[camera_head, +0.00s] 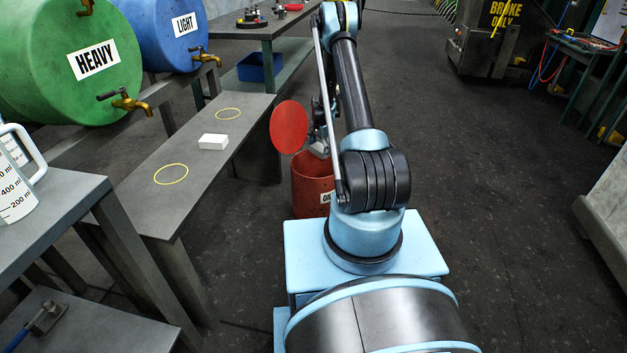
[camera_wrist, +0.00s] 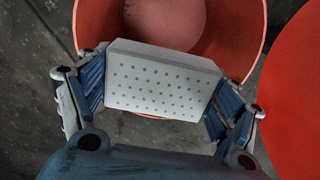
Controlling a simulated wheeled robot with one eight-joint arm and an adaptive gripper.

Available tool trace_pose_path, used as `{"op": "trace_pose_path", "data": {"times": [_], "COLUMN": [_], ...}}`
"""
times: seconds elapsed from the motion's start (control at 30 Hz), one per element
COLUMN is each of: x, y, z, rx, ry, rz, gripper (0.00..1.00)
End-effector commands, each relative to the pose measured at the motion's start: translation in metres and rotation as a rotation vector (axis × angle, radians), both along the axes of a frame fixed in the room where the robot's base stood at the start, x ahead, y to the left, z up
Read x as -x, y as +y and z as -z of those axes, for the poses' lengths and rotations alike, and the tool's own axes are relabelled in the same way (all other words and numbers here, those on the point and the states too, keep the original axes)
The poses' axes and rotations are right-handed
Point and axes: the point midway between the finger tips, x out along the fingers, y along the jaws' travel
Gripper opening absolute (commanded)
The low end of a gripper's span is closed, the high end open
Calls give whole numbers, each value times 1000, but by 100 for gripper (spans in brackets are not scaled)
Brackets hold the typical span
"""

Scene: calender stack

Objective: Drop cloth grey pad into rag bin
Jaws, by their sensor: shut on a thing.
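The grey pad (camera_wrist: 165,82), a pale block with rows of small dots on its face, is held between the two blue-lined fingers of my gripper (camera_wrist: 160,98) in the wrist view. My gripper is shut on it. Behind the pad, in that view, is the open mouth of the red bin (camera_wrist: 245,35), and the pad covers part of the near rim. In the head view the red bin (camera_head: 306,188) stands on the floor behind my arm, with a partly hidden label. My gripper and the pad are largely hidden by my arm there.
A round red lid (camera_head: 290,127) stands raised beside the bin; it also shows in the wrist view (camera_wrist: 295,95). A grey bench (camera_head: 190,165) to the left holds a white block (camera_head: 213,142) between two yellow rings. Open floor lies to the right.

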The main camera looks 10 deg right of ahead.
Motion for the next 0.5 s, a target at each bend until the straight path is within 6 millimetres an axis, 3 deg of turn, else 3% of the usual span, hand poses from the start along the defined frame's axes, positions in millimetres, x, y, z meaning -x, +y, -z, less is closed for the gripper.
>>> {"op": "trace_pose_path", "data": {"times": [0.2,0.5], "x": [0,0], "y": [-1,-1], "z": [13,15], "rx": [0,0], "ry": [0,0], "rz": [0,0], "gripper": [44,44]}}
